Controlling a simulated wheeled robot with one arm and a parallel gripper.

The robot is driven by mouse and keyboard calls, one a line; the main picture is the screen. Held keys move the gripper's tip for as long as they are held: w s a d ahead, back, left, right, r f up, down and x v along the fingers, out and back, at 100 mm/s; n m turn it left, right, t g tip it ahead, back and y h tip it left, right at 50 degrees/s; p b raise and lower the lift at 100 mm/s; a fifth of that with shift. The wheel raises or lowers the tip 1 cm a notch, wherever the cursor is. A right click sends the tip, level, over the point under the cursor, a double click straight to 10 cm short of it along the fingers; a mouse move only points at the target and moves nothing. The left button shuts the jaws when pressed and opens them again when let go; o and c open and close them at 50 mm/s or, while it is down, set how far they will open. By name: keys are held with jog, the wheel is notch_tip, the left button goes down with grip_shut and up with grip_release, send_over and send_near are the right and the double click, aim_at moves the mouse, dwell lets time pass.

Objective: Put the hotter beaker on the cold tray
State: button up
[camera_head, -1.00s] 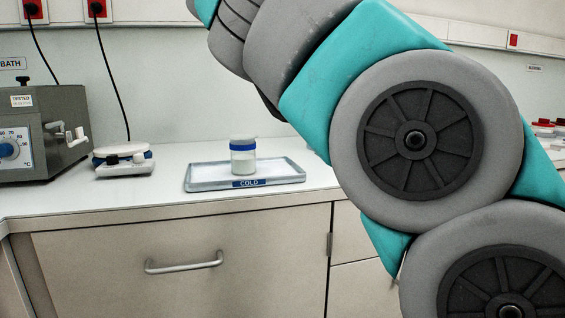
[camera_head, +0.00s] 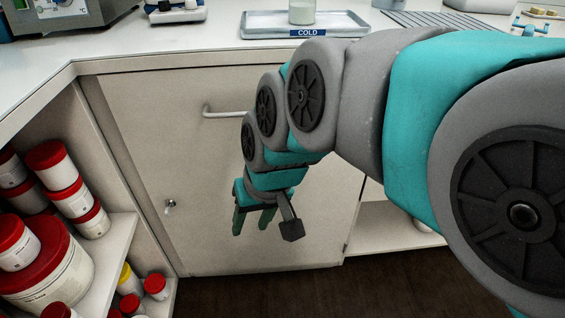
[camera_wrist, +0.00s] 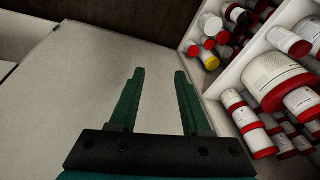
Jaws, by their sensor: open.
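The cold tray (camera_head: 262,32) lies on the counter at the top of the head view, with its blue COLD label at the front. A beaker (camera_head: 302,14) with whitish contents stands on the tray; its top is cut off by the frame. Nothing in view shows which beaker is hotter. My gripper (camera_head: 253,222) hangs in front of the cupboard door, below the counter, fingers pointing down. In the wrist view my gripper (camera_wrist: 160,95) is open and empty, with the pale cupboard door beyond it.
The cupboard door (camera_head: 150,150) has a bar handle (camera_head: 222,113). Shelves at lower left hold several red-lidded tubs (camera_head: 58,190), also in the wrist view (camera_wrist: 275,80). A small device (camera_head: 178,14) and a grey bath unit (camera_head: 70,14) stand left of the tray. A ribbed mat (camera_head: 440,20) lies to its right.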

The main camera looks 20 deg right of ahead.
jog(key=s+d+f+g+h, duration=0.1)
jog(key=s+d+f+g, duration=0.1)
jog(key=s, duration=0.4)
jog(key=s+d+f+g+h, duration=0.1)
jog(key=s+d+f+g, duration=0.1)
jog(key=s+d+f, duration=0.2)
jog(key=s, duration=0.3)
jog(key=shift+d, duration=0.35)
